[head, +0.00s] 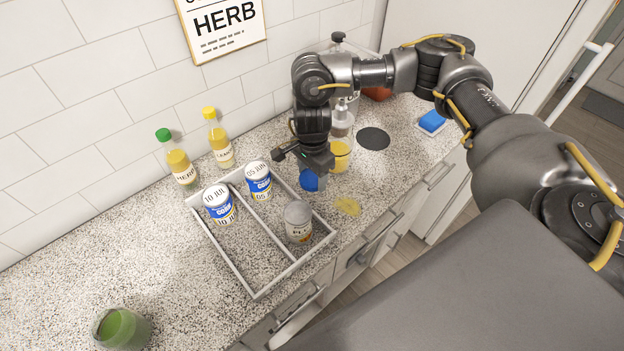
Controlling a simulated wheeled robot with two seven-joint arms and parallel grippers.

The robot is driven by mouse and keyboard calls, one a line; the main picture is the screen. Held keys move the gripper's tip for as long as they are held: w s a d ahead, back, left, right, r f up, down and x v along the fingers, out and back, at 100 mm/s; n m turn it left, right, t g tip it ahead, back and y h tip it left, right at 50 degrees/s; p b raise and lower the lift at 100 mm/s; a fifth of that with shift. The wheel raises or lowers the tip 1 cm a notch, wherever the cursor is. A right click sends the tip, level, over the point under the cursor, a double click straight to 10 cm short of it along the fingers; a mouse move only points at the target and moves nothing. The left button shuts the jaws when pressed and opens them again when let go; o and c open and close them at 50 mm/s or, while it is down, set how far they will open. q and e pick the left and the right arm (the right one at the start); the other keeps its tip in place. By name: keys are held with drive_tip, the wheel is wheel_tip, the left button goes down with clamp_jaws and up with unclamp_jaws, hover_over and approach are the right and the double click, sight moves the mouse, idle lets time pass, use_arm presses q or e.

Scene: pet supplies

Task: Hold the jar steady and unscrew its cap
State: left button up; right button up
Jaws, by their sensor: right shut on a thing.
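My right gripper (312,164) points down over the counter just right of the tray and is shut on a blue round thing (309,182). Only part of this blue thing shows under the fingers. I cannot tell whether it is the jar's cap or what it rests on. A clear glass container with yellow contents (341,158) stands right behind the gripper, partly hidden by it. A glass container with green contents (122,329) stands at the front left of the counter. I cannot tell which container is the task's jar. My left gripper is not in view.
A divided white tray (250,240) holds two blue-and-white cans (218,203) and a grey-topped can (298,220). Two sauce bottles (178,163) stand by the wall.

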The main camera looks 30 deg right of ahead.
sight(312, 176)
drive_tip(key=shift+w+d+f, duration=0.1)
drive_tip(key=shift+w+f, duration=0.1)
drive_tip(key=shift+f, duration=0.25)
wheel_tip(312, 176, down, 3)
drive_tip(key=shift+r+p, duration=0.2)
drive_tip(key=shift+p, duration=0.45)
drive_tip(key=shift+f, duration=0.1)
drive_tip(key=shift+f+b, duration=0.2)
drive_tip(key=shift+b, duration=0.1)
drive_tip(key=o, duration=1.1)
drive_tip(key=shift+r, duration=0.15)
